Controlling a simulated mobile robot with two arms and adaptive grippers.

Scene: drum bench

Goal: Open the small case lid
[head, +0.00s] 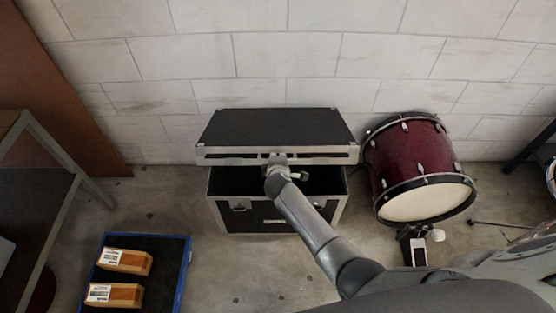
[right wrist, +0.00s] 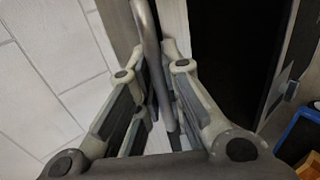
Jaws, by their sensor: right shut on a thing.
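The small case (head: 280,218) is black with silver edges and stands on the floor against the wall. Its lid (head: 275,128) is raised off the body, with the dark inside showing under the lid's silver front edge. My right gripper (head: 278,164) is at the middle of that front edge. In the right wrist view my right gripper (right wrist: 155,62) is shut around a grey curved bar (right wrist: 146,25), which looks like the lid's handle. The dark case inside also shows there on the right. My left gripper is not in view.
A dark red drum (head: 412,160) with a pedal (head: 417,248) stands close to the case's right. A metal-framed table (head: 45,145) is at the left edge.

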